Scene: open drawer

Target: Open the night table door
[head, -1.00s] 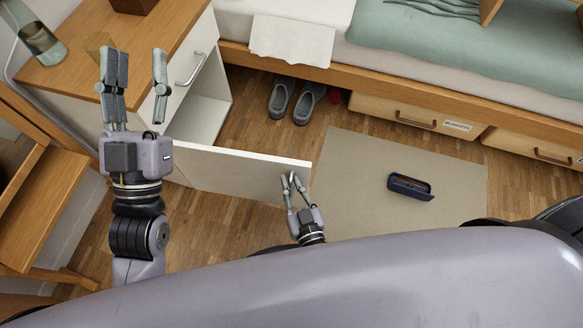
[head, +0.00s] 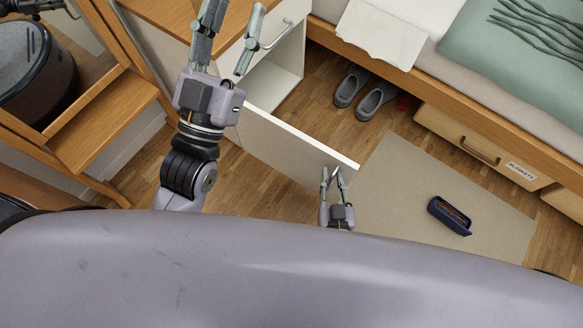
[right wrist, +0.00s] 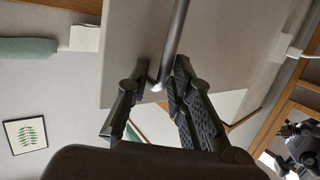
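The white night table (head: 272,85) with a wooden top stands at the upper middle of the head view. Its door (head: 290,145) is swung wide open, and the white interior shows. My right gripper (head: 332,172) is at the door's outer end. In the right wrist view its fingers (right wrist: 160,72) are apart, one on each side of the metal door handle (right wrist: 176,38), with gaps beside the bar; firm contact does not show. My left gripper (head: 240,25) is open and empty, in front of the table's upper drawer and its handle (head: 275,36) in the picture.
Grey slippers (head: 362,92) lie on the floor by the bed (head: 470,130). A beige rug (head: 420,180) with a dark blue case (head: 450,215) lies right of the door.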

